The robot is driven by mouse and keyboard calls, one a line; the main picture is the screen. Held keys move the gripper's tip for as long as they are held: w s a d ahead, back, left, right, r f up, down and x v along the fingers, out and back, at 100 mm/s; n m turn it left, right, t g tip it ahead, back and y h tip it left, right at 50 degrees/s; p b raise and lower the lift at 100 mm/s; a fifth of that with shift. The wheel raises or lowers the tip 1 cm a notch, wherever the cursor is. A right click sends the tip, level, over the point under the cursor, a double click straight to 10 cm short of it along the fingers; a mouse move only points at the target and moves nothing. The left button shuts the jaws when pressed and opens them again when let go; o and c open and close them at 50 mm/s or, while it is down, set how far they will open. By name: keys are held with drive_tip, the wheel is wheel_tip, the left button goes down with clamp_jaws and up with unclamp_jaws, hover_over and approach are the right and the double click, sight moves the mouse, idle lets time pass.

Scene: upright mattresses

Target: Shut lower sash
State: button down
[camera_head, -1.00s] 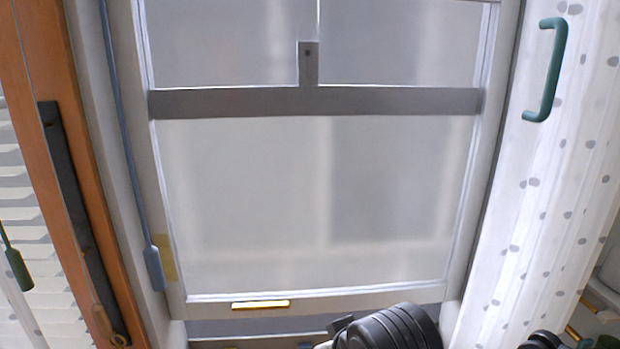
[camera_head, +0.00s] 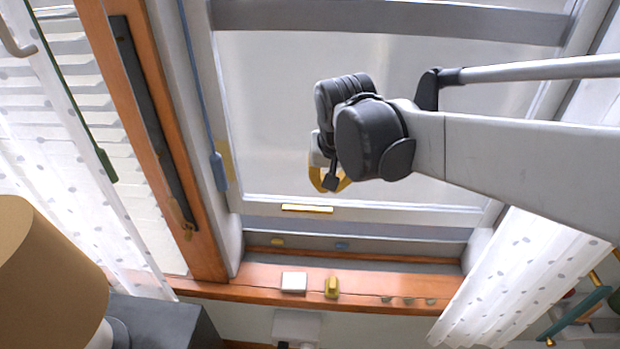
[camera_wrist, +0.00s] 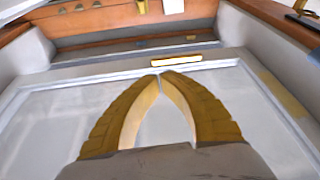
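The lower sash (camera_head: 265,120) is a pale framed pane in the window, with a small yellow pull (camera_head: 307,208) on its bottom rail. A grey strip shows below that rail, above the wooden sill; I cannot tell how wide the gap is. My gripper (camera_head: 326,189) is in front of the lower part of the pane, just above and right of the pull in the head view. In the wrist view the yellow fingers (camera_wrist: 160,75) arch together with their tips meeting, holding nothing. The pull (camera_wrist: 176,62) shows just beyond the tips, seemingly apart from them.
The wooden sill (camera_head: 250,285) holds a white square block (camera_head: 293,282) and a yellow piece (camera_head: 332,287). A blue cord with a tassel (camera_head: 218,172) hangs left of the sash. Dotted curtains (camera_head: 525,265) flank the window. A tan lampshade (camera_head: 45,270) stands at lower left.

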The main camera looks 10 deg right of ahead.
drive_tip(key=w+a+m+g+p, duration=0.1)
drive_tip(key=w+a+p, duration=0.1)
drive_tip(key=w, duration=0.4)
drive_tip(key=b, duration=0.4)
approach(315, 207)
drive_tip(key=x, duration=0.6)
drive_tip(key=shift+w+f, duration=0.15)
drive_tip(key=shift+w, duration=0.1)
drive_tip(key=shift+f, duration=0.65)
wheel_tip(315, 207, down, 23)
drive_tip(key=b, duration=1.5)
drive_tip(key=shift+f, duration=0.2)
drive_tip(key=shift+r, duration=0.2)
